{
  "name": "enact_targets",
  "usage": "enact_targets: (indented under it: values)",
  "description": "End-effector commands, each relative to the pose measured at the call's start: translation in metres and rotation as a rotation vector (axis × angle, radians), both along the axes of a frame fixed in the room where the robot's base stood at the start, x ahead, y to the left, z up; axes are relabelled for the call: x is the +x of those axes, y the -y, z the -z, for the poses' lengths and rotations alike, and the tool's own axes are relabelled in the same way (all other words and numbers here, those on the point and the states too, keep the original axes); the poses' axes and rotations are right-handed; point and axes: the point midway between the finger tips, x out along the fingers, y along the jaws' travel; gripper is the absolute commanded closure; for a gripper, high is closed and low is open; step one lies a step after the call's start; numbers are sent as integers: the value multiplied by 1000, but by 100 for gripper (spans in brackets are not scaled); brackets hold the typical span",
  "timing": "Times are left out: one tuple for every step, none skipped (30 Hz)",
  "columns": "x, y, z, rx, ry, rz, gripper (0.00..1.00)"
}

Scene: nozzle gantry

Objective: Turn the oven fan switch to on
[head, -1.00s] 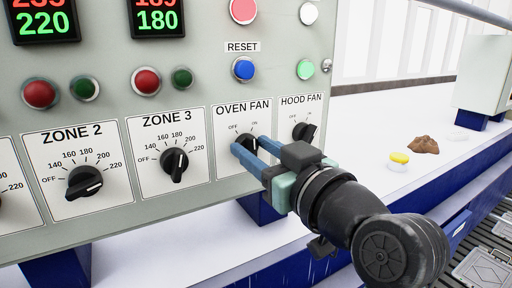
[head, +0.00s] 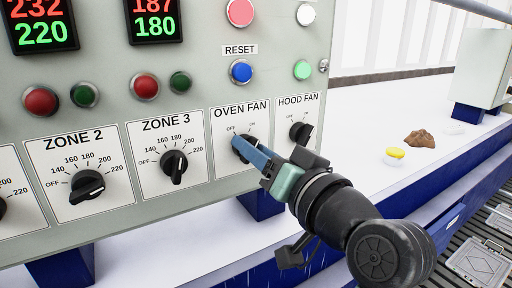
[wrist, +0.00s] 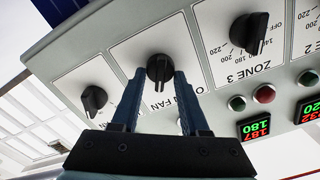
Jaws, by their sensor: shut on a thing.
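The oven fan switch (wrist: 158,68) is a black rotary knob on the grey panel, under the OVEN FAN label (head: 241,111) with OFF and ON marks. In the head view the fingers cover most of it, so its pointer direction there is hidden. In the wrist view, which is upside down, a white pointer line shows on the knob between the fingers. My gripper (head: 245,148) is shut on this knob, with one blue finger on each side; it also shows in the wrist view (wrist: 161,80).
The hood fan knob (head: 300,132) is close on the right, and the ZONE 3 knob (head: 173,163) is on the left. A blue button (head: 241,71) is above. A yellow-topped object (head: 394,154) and a brown lump (head: 419,139) lie on the white surface at right.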

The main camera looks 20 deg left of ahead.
Motion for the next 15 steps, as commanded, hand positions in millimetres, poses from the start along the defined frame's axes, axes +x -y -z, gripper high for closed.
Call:
enact_targets:
  values:
    - [0,0,0,4,-5,0,100]
    - [0,0,0,4,-6,0,100]
    - [0,0,0,5,-6,0,100]
    - [0,0,0,6,-7,0,100]
    - [0,0,0,6,-7,0,100]
    - [0,0,0,6,-7,0,100]
    - [0,0,0,6,-7,0,100]
    - [0,0,0,6,-7,0,100]
    - [0,0,0,6,-7,0,100]
    - [0,0,0,6,-7,0,100]
    - [0,0,0,5,-6,0,100]
    - [0,0,0,5,-6,0,100]
    - [0,0,0,5,-6,0,50]
    - [0,0,0,5,-6,0,45]
    - [0,0,0,5,-6,0,38]
